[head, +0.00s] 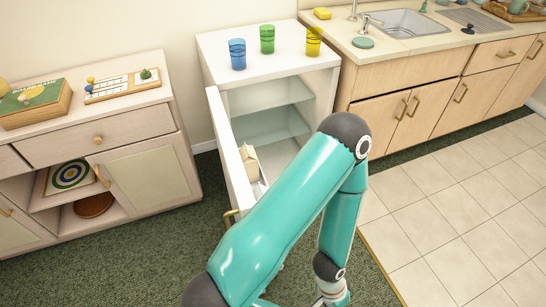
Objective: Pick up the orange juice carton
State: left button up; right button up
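A cream-coloured carton with a gabled top (250,158) stands in the open door (226,140) of a small white fridge. My teal arm hides its lower part, and I cannot read any label on it. The arm rises from the lower left, bends in front of the fridge and comes back down to a wrist at the bottom edge. The gripper beyond that wrist is cut off by the frame. My other gripper is not in view.
The fridge (322,95) has glass shelves; blue (237,54), green (267,39) and yellow (313,42) cups stand on top. A wooden cabinet (140,125) is on the left. A sink counter (430,62) is on the right, with clear tiled floor (460,200) before it.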

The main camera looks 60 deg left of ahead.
aim_at(248, 157)
jog(key=z, duration=0.4)
jog(key=i, duration=0.3)
jog(key=u, duration=2.65)
jog(key=k, duration=0.5)
jog(key=u, duration=0.15)
jog(key=i, duration=0.55)
jog(key=z, duration=0.3)
jog(key=k, duration=0.4)
jog(key=u, duration=0.3)
